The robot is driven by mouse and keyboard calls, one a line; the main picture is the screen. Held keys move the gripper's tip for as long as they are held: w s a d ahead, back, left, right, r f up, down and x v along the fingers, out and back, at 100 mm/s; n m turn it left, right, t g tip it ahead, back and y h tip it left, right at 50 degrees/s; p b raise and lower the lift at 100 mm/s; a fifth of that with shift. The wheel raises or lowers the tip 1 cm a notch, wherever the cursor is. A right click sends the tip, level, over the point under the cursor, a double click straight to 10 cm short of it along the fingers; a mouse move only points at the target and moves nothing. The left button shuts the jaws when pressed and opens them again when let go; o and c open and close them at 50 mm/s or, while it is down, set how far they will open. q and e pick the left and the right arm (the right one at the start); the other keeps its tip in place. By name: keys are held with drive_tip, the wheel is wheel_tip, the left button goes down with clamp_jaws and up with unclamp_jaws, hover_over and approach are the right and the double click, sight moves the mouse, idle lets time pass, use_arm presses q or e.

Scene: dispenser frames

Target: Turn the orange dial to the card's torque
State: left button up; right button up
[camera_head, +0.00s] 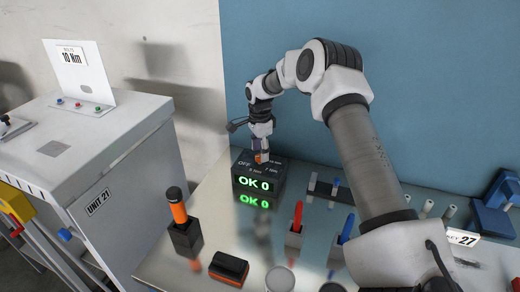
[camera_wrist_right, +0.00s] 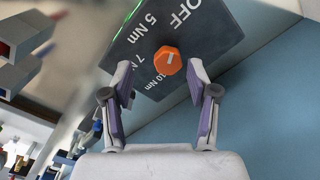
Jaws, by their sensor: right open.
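The card (camera_head: 72,56) on the left cabinet reads 10 Nm. The orange dial (camera_head: 262,158) sits on top of a dark box (camera_head: 239,184), whose front display glows green with "OK 0". In the right wrist view the six-sided dial (camera_wrist_right: 168,60) carries a short white mark that appears to point toward OFF; labels 5 Nm, 7 Nm and 10 Nm also show on the box. My right gripper (camera_head: 262,146) is above the dial. In the wrist view its fingers (camera_wrist_right: 160,73) are open, one on each side of the dial, with visible gaps. My left gripper is not in view.
An orange-handled tool (camera_head: 177,207) stands in a dark holder left of the box. Red (camera_head: 298,216) and blue (camera_head: 347,228) tools stand in front. An orange and black block (camera_head: 229,267) lies near the front. A blue wall rises behind.

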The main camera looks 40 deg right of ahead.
drive_tip(key=f, duration=0.1)
drive_tip(key=w+d+f, duration=0.1)
drive_tip(key=f, duration=0.1)
drive_tip(key=shift+w+d, duration=0.1)
drive_tip(key=shift+w, duration=0.05)
drive_tip(key=shift+r, duration=0.1)
drive_tip(key=shift+s+a+r, duration=0.25)
drive_tip(key=shift+s+a, duration=0.05)
drive_tip(key=c, duration=0.4)
drive_tip(key=shift+s+a+r, duration=0.1)
drive_tip(key=c, duration=0.5)
drive_tip(key=shift+f, duration=0.2)
clamp_jaws()
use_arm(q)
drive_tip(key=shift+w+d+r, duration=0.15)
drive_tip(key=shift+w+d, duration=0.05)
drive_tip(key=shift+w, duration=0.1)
